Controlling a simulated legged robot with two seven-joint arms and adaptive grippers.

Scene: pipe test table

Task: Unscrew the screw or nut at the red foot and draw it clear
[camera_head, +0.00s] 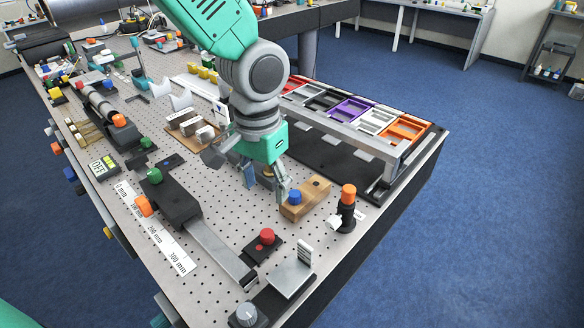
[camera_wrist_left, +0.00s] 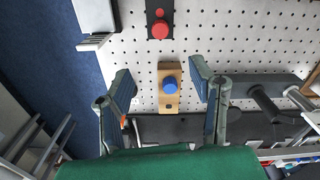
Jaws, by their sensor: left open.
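A red knob (camera_head: 266,236) stands on a small black plate with a red mark beside it. It also shows at the top of the left wrist view (camera_wrist_left: 160,29). A blue knob (camera_head: 294,196) sits upright on a wooden block (camera_head: 316,190) with a dark hole in it. My left gripper (camera_head: 267,188) is open and empty, close to the wooden block. In the left wrist view, the blue knob (camera_wrist_left: 170,84) appears between its two spread fingers; I see no contact. Which part is the red foot's screw or nut, I cannot tell for certain. My right gripper is not in view.
A black post with an orange cap (camera_head: 347,195) stands right of the block. A metal bracket (camera_head: 292,274) and grey knob (camera_head: 247,315) are near the front corner. A black slide with a metal bar (camera_head: 218,248) lies left. Coloured trays (camera_head: 350,108) stand behind.

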